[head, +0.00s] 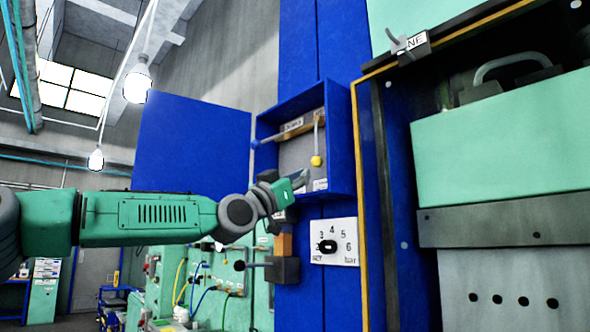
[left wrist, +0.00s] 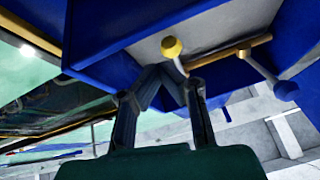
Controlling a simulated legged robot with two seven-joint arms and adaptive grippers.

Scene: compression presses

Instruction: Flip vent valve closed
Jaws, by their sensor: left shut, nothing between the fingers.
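An open blue box (head: 339,149) on the blue column holds a brass pipe (head: 300,129) with two levers. One lever hangs down and ends in a yellow ball (head: 316,161); the other reaches left and ends in a blue ball (head: 256,144). I cannot read which is the vent valve. My left gripper (head: 300,178) is shut and empty at the box's lower front, below the yellow ball. In the left wrist view, the yellow ball (left wrist: 172,47) shows just beyond the fingertips (left wrist: 168,76); contact is unclear. The blue ball (left wrist: 287,90) is off to the right. My right gripper is not visible.
A pressure dial (head: 328,246) sits below the box. A dark block with a lever (head: 283,269) is left of it. The blue door panel (head: 190,145) stands left of the box. A green press (head: 505,150) fills the right side.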

